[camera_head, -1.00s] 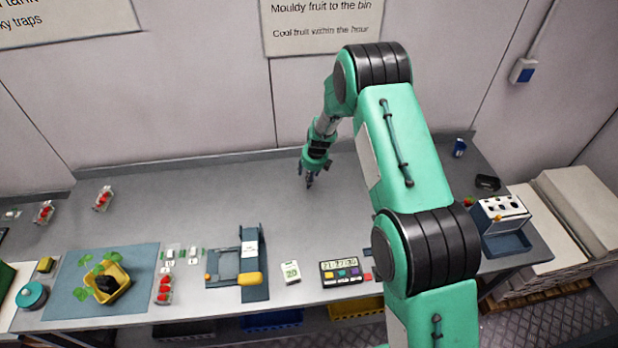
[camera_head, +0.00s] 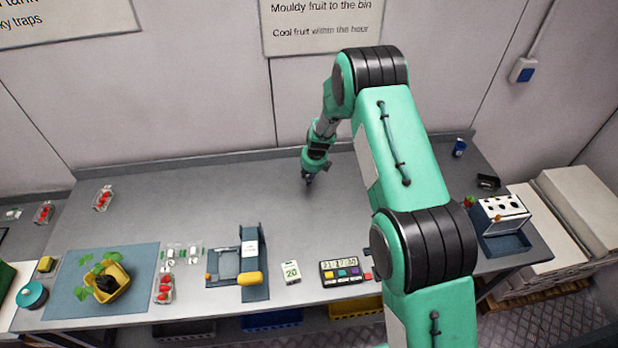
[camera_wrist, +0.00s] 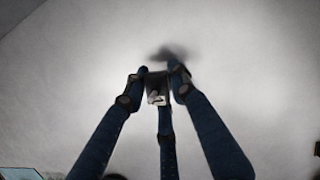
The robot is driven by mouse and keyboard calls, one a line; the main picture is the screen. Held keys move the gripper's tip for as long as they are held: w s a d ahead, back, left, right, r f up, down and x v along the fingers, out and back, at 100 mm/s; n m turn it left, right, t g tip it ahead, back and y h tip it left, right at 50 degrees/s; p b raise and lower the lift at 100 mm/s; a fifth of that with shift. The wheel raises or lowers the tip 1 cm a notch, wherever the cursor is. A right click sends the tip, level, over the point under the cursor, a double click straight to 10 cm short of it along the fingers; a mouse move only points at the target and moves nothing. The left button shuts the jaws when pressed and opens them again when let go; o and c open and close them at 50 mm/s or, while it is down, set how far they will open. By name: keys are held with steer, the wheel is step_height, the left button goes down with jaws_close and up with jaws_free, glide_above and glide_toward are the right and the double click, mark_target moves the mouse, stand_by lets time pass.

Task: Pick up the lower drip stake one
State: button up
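I cannot make out a drip stake with certainty in either view. My gripper (camera_head: 308,180) hangs fingers down over the bare back-middle of the grey bench. In the wrist view its three dark blue fingers (camera_wrist: 159,76) converge, with small gaps showing between the tips. A small grey and black piece (camera_wrist: 157,92) shows at the middle finger's tip; I cannot tell whether it is a finger pad or something held. A dark shadow lies on the pale surface just beyond the tips.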

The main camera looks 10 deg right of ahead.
steer(key=shift+r, duration=0.15)
steer(key=shift+c, duration=0.2)
steer(key=shift+r, duration=0.45)
steer(key=shift+v, duration=1.2)
steer(key=s+d+r+b, duration=0.1)
steer(key=s, duration=1.4)
steer(key=shift+s+r, duration=0.15)
steer(key=shift+r, duration=0.05)
steer(key=shift+d, duration=0.15)
